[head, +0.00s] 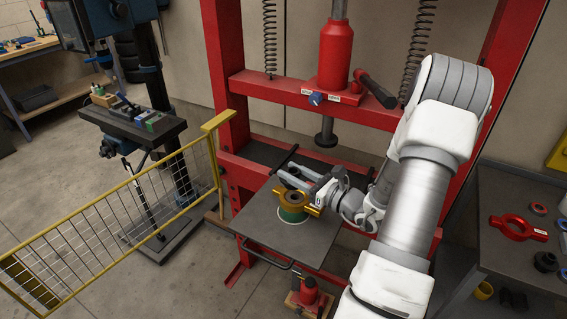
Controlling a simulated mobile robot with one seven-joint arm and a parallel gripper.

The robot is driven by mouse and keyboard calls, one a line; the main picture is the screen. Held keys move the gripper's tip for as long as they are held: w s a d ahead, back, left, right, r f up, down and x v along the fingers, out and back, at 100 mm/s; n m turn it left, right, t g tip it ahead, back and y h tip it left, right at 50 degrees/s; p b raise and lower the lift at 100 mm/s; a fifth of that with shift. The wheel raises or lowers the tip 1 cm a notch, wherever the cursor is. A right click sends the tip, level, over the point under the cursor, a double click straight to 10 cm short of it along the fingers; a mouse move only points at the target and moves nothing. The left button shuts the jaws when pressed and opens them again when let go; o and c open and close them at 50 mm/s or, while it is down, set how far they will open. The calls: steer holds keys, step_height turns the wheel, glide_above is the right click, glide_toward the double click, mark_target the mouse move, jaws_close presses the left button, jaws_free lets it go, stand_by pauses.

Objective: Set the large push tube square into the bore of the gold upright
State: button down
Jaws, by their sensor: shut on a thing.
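The gold upright (313,211) lies on a green and white ring-shaped support (291,216) on the grey press plate. A brownish ring-shaped piece with a dark open centre (291,197), which looks like the large push tube, shows at the upright's middle. My gripper (301,187) comes in from the right, low over the upright, and is shut at this piece. The fingers partly hide the far side. I cannot tell from this view whether the tube is seated in the bore, above it, or tilted.
The grey plate (262,225) has bare room around the support. The press ram (327,132) hangs above and behind the upright, between red frame posts. A yellow mesh guard (120,222) stands left. A side table at right holds a red upright (518,228) and loose rings.

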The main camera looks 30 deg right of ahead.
mark_target(295, 197)
steer(key=shift+w+d+r, duration=0.1)
steer(key=shift+d+r, duration=0.05)
steer(key=shift+d, duration=0.2)
steer(key=shift+f+b, duration=1.75)
steer(key=shift+f, duration=0.4)
steer(key=shift+f+b, duration=0.3)
steer(key=shift+f, duration=0.2)
steer(key=shift+c, duration=2)
jaws_free()
steer(key=shift+f, duration=0.1)
steer(key=shift+s, duration=0.2)
steer(key=v, duration=1.7)
